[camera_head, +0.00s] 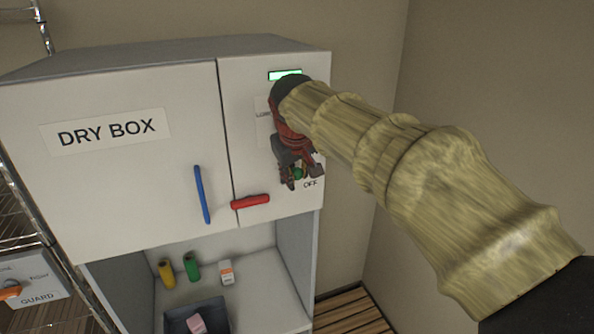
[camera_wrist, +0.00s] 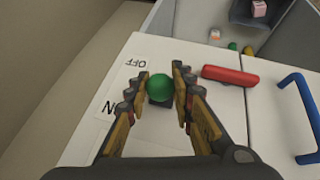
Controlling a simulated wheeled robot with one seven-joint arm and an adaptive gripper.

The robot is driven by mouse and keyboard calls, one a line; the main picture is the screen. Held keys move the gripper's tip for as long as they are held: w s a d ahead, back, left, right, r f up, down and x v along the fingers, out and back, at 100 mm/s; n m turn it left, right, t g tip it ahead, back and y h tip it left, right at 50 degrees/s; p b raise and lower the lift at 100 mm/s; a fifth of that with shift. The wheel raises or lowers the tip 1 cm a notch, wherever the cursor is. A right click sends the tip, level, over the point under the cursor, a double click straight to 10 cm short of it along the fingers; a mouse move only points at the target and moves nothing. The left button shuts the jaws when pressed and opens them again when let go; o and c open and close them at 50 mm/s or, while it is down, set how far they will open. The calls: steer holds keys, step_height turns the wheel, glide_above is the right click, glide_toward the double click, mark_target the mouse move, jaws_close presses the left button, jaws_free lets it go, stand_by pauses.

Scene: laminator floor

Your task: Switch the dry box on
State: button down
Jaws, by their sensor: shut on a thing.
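The dry box (camera_head: 120,185) is a white cabinet with a "DRY BOX" label on its wide left door. A switch with a round green knob (camera_wrist: 159,87) and a dark base is on the narrow right panel (camera_head: 243,150). "OFF" (camera_wrist: 135,62) and part of "ON" (camera_wrist: 107,107) are printed beside the knob. My gripper (camera_head: 299,178) is at the lower part of this panel, shut on the green knob; its fingers (camera_wrist: 160,78) are on either side of the knob in the wrist view. In the head view the gripper mostly hides the switch.
A red handle (camera_head: 250,201) is close beside my gripper, and a blue handle (camera_head: 202,195) is on the left door. A lit green display (camera_head: 285,75) is above. A guard panel (camera_head: 35,285) is at lower left.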

steer(key=shift+r, duration=0.1)
steer(key=c, duration=1.6)
jaws_free()
steer(key=shift+w, duration=0.1)
steer(key=shift+o, duration=0.5)
steer(key=v, duration=1.2)
steer(key=shift+w+a, duration=0.1)
steer(key=shift+a, duration=0.05)
